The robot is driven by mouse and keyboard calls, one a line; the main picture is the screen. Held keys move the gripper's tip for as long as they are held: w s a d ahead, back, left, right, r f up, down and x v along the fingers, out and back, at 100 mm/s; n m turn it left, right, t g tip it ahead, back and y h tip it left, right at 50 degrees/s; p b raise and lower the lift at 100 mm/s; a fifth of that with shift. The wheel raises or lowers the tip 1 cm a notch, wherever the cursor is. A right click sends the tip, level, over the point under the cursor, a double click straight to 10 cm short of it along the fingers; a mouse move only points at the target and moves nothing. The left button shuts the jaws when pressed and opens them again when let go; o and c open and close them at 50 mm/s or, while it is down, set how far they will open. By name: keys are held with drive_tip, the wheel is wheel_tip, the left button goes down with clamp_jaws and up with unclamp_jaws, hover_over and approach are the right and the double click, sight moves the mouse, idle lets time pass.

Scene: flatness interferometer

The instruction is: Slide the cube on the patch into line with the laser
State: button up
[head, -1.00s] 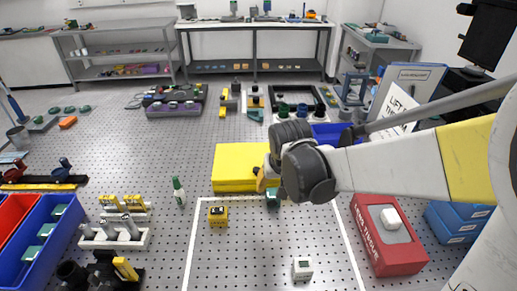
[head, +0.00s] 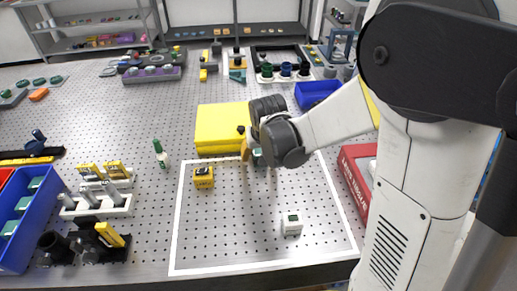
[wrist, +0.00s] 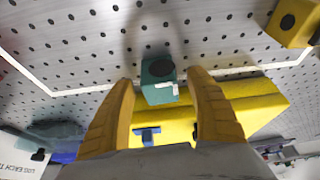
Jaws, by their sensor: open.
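The patch (head: 245,222) is an area of the perforated table outlined in white. A green cube (wrist: 158,80) with a dark round spot is at its far edge line, by the yellow box (wrist: 255,105). My gripper (wrist: 161,77) is open, its two orange fingers on either side of the green cube. I cannot tell whether they touch it. In the head view the green cube (head: 258,158) is partly hidden by my wrist. A yellow cube (head: 203,177) stands at the patch's far left, and a white cube (head: 292,225) near its front right. I cannot identify the laser.
The yellow box (head: 222,126) stands just beyond the patch. A red tissue box (head: 355,180) lies to the right, partly behind my arm. Racks with grey cylinders (head: 98,206) and a blue bin (head: 30,235) are at left. The patch's middle is clear.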

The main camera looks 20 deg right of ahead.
drive_tip(key=shift+w+f, duration=0.2)
drive_tip(key=shift+f, duration=0.25)
clamp_jaws()
drive_tip(key=shift+s, duration=0.2)
